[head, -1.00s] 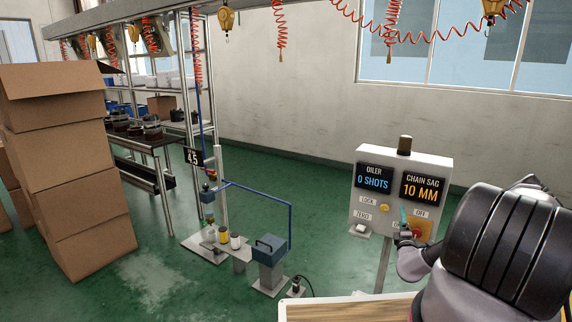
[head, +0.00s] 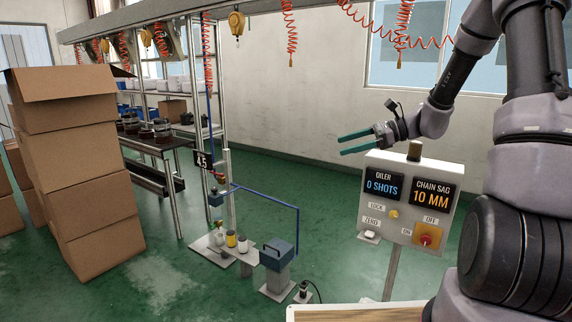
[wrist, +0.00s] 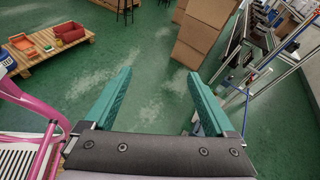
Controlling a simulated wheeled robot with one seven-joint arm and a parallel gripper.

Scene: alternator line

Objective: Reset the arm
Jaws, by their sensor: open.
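My gripper (head: 357,142) is open and empty in the head view, with two teal fingers pointing left above and behind the control panel. In the wrist view my gripper (wrist: 158,100) also shows its teal fingers spread wide with only green floor between them. My arm rises on the right of the head view and bends over to the gripper. The control panel (head: 396,238) reads 0 SHOTS and CHAIN SAG 10 MM.
Stacked cardboard boxes (head: 88,190) stand at the left. A low stand with bottles (head: 231,240) and a blue-topped pedestal (head: 279,255) are on the floor. A wooden pallet (wrist: 65,42) with trays shows in the wrist view. Red coiled hoses (head: 290,35) hang above.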

